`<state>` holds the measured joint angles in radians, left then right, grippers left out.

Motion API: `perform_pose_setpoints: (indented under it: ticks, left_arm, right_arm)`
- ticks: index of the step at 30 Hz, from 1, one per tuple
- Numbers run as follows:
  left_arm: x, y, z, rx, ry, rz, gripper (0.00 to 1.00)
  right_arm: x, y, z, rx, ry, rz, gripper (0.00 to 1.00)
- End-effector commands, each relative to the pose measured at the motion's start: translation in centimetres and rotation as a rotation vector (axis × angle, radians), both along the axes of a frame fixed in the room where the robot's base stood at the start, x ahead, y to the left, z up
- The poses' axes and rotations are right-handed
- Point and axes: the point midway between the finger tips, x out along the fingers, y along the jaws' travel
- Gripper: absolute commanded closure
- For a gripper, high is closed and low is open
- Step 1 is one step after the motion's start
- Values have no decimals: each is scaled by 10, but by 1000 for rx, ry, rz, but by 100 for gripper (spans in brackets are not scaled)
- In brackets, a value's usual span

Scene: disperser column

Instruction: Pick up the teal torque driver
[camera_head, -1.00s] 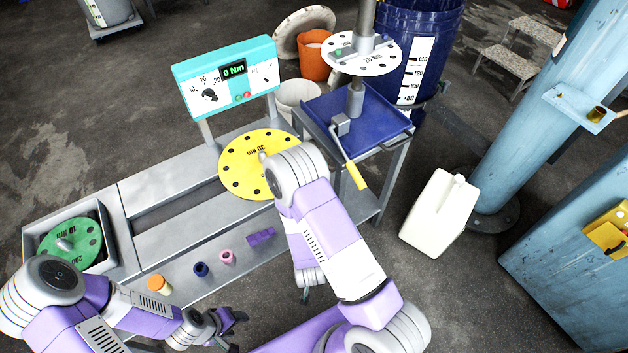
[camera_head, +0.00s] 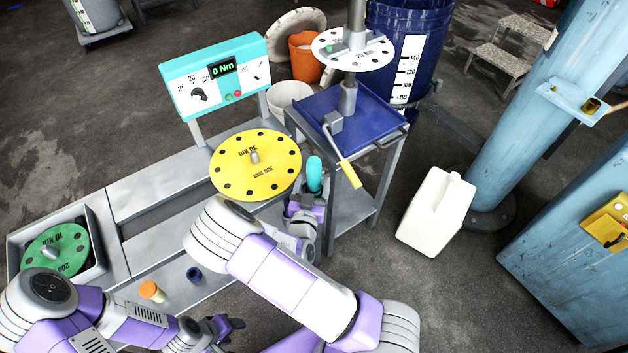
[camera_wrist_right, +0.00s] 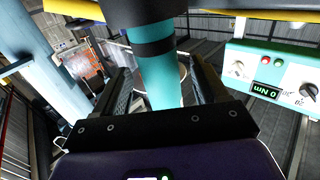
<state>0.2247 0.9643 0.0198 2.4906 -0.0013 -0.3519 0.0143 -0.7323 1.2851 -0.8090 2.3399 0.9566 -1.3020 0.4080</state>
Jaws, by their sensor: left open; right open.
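The teal torque driver (camera_head: 314,174) shows as a rounded teal handle just right of the yellow disc, at my right gripper. In the right wrist view the driver (camera_wrist_right: 160,78) is a teal shaft with black bands, running between the two dark fingers. My right gripper (camera_head: 309,192) is open, with a finger on each side of the driver (camera_wrist_right: 162,92); gaps show beside it. Its lower part is hidden in the head view by my gripper. My left gripper (camera_head: 226,327) is open and empty, low in front of the bench.
The yellow disc (camera_head: 232,175) lies on the bench near my right arm. The blue-topped cart (camera_head: 375,115) with a yellow-handled crank (camera_head: 348,172) stands close right of my right gripper. A teal torque display (camera_head: 215,75) rises behind. Orange (camera_head: 152,291) and blue (camera_head: 194,274) sockets sit in front.

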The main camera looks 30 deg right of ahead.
Motion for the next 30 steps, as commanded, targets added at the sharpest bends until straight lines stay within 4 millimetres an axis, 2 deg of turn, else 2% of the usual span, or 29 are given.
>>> perform_pose_setpoints:
  ticks: [5, 12, 24, 30]
  left_arm:
    - [0, 0, -2, 0, 0, 0, 45]
    - [0, 0, -2, 0, 0, 0, 45]
    - [0, 0, -2, 0, 0, 0, 45]
    - [0, 0, -2, 0, 0, 0, 45]
  right_arm:
    - [14, -12, -1, 1, 1, 0, 28]
    - [15, -12, -1, 1, 2, 1, 28]
    - [15, -12, -1, 1, 2, 1, 88]
    - [15, -12, 0, -1, -1, 0, 88]
